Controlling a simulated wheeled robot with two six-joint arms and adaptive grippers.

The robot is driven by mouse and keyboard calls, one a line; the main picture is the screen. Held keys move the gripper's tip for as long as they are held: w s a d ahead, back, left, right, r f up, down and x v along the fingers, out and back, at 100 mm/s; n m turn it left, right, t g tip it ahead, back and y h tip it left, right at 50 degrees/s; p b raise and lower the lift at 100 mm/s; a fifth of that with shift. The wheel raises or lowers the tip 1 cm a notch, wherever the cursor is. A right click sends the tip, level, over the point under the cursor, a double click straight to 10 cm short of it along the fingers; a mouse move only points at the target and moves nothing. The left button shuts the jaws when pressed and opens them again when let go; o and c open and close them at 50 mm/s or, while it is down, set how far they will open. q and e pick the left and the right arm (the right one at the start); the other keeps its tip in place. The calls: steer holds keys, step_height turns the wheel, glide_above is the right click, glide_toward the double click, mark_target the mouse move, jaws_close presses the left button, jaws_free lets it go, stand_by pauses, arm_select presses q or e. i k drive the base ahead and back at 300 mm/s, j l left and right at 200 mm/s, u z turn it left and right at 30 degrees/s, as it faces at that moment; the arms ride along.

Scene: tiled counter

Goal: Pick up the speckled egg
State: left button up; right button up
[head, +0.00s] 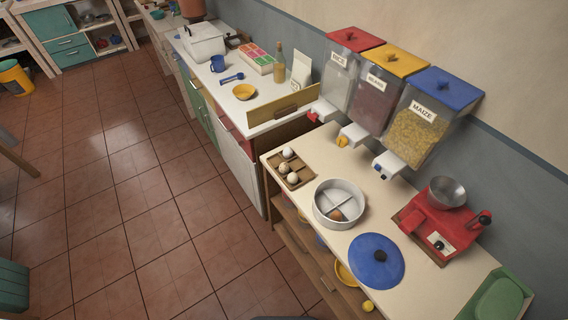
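A brown wooden egg tray (306,177) sits on the near counter at its left end. It holds a white egg (288,153), a tan egg (284,168) and a cream egg (292,178). A brown, egg-like thing (336,214) lies in one compartment of a round white divided pot (318,208), right of the tray. Speckles are too small to make out, so I cannot tell which one is the speckled egg. Neither of my grippers is in view.
A blue lid (376,262) lies right of the pot, with a red scale (430,232) behind it. Wall dispensers, one holding maize (415,130), hang over the counter's back. A wooden board (283,104) stands at the left counter's end. The tiled floor (130,200) is clear.

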mark_target(284, 168)
steer(key=i+j, duration=0.25)
steer(key=j, duration=0.15)
steer(key=i+j+z, duration=0.1)
steer(key=i+j, duration=0.2)
steer(key=i+j+u, duration=0.15)
steer(key=j, duration=0.15)
steer(key=z, duration=0.2)
steer(key=k+l, duration=0.05)
